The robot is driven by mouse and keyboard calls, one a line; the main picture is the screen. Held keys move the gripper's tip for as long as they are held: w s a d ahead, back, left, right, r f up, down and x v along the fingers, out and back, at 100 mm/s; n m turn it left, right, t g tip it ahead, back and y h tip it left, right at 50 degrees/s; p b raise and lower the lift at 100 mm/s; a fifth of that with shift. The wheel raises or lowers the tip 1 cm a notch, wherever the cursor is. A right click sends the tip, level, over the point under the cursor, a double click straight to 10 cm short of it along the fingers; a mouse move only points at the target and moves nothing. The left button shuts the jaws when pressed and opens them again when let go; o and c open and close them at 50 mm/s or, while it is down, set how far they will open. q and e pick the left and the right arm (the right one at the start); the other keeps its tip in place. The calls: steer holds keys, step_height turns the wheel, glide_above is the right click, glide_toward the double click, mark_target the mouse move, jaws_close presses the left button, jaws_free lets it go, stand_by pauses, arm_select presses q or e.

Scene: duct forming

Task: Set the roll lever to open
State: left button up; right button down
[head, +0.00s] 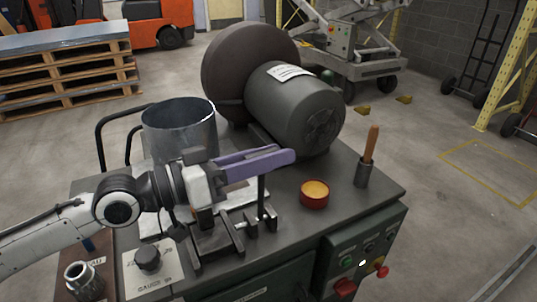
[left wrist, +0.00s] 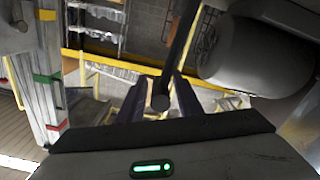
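A thin dark upright lever (head: 262,192), which I take for the roll lever, rises from a black metal bracket (head: 222,236) on the machine's grey top. My left gripper (head: 284,157), with long purple fingers, reaches in from the left at the lever's top. In the left wrist view the left gripper (left wrist: 161,84) has its fingers apart. A dark rod with a round end (left wrist: 160,102) shows between them, with a gap on at least the left side. Contact cannot be made out. My right gripper is not in view.
A large grey motor (head: 294,108) and dark disc stand behind the fingers. A metal cylinder (head: 180,130) stands behind the wrist. A red dish (head: 314,194) and a wooden-handled tool (head: 370,148) in a holder stand right. A black knob (head: 148,258) is at front left.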

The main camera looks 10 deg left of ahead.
arm_select(q)
steer(key=shift+r, duration=0.1)
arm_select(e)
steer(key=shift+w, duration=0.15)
